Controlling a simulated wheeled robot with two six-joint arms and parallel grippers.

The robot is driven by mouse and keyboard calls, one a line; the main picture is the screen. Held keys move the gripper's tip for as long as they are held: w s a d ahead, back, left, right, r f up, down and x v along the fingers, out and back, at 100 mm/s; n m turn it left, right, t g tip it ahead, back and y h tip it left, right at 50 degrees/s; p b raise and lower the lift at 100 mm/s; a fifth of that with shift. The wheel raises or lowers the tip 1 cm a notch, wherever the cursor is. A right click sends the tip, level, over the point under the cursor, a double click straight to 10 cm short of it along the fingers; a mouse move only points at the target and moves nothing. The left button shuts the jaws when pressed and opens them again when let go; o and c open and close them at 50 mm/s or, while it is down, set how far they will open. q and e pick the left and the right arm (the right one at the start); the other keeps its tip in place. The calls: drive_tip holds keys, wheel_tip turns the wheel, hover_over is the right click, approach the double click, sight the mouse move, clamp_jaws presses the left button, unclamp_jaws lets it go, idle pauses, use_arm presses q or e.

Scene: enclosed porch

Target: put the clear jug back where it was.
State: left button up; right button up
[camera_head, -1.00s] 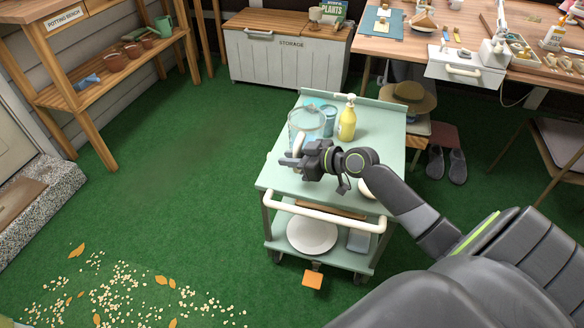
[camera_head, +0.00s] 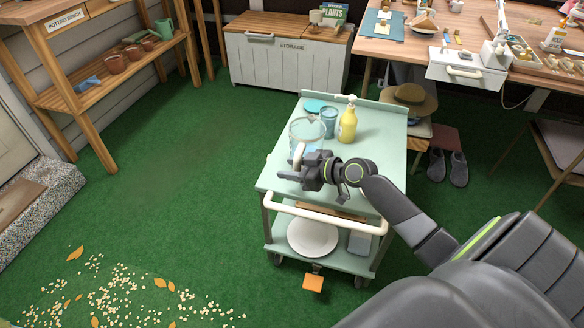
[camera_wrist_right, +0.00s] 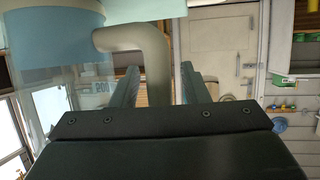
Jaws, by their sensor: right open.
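The clear jug (camera_head: 306,130) is upright at the left side of the pale green cart top (camera_head: 385,155), and appears to rest on it. Its pale handle (camera_head: 299,154) faces the near side. My right gripper (camera_head: 285,172) is at the handle. In the right wrist view the jug (camera_wrist_right: 55,50) fills the upper left, with something blue showing through it. There the handle (camera_wrist_right: 140,42) bends down between the spread fingers of my right gripper (camera_wrist_right: 158,88). Whether the fingers touch it is unclear. My left gripper is out of view.
A blue cup (camera_head: 329,122) and a yellow pump bottle (camera_head: 347,125) stand close behind and right of the jug. A teal round item (camera_head: 314,105) is at the back. The cart's lower shelf holds a white plate (camera_head: 312,236). The cart top's right side is clear.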

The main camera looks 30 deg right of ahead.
drive_tip(key=shift+r, duration=0.15)
drive_tip(key=v, duration=1.2)
drive_tip(key=shift+p, duration=0.4)
